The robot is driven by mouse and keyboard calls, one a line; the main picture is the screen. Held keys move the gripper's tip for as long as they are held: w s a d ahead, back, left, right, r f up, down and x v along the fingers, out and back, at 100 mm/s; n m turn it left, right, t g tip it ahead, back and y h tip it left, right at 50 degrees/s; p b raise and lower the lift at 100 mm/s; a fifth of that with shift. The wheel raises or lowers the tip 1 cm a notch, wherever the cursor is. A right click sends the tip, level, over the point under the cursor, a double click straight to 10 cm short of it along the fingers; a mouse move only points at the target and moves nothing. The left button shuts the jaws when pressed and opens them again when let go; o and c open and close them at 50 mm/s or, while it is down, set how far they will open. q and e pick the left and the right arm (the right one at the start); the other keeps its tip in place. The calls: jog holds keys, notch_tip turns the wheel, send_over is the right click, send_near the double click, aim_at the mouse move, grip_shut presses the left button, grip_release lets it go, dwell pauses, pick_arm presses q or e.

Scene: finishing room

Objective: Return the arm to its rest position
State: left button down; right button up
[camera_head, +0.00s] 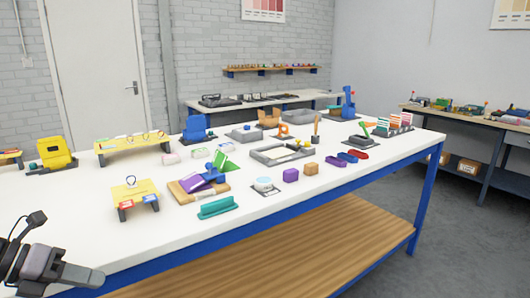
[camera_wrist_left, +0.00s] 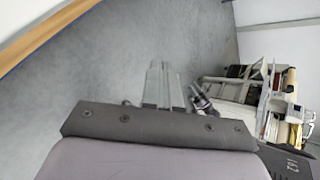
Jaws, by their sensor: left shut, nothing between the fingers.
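My left gripper (camera_head: 84,276) is at the lower left of the head view, in front of the near edge of the white table (camera_head: 345,178). It is shut and empty, apart from every object on the table. In the left wrist view its fingers (camera_wrist_left: 163,84) are together, with grey floor (camera_wrist_left: 140,45) behind them. My right gripper is in neither view.
The table holds a yellow stand (camera_head: 135,193), a teal block (camera_head: 217,207), a wooden board (camera_head: 184,197), a grey tray (camera_head: 262,158) and a purple block (camera_head: 290,175). The nearest object to my gripper is the yellow stand. Floor (camera_head: 470,225) is clear at right.

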pick_arm(q)
jog(key=s+f+n+t+y+p, duration=0.15)
jog(key=s+f+n+t, duration=0.25)
jog(key=f+n, duration=0.55)
jog(key=s+f+n+t+y, duration=0.35)
jog(key=f+n, duration=0.35)
jog(key=n, duration=0.5)
jog(key=s+d+f+n+g, duration=0.1)
jog(key=s+d+f+n, duration=0.1)
jog(key=d+n, duration=0.2)
jog(key=s+d+f+n+g+y+p, duration=0.1)
jog(key=s+d+f+n, duration=0.1)
jog(key=d, duration=0.4)
jog(key=s+d+f+n+g, duration=0.1)
jog(key=s+d+f+n, duration=0.2)
jog(key=d+n, duration=0.3)
jog(key=shift+f, duration=0.7)
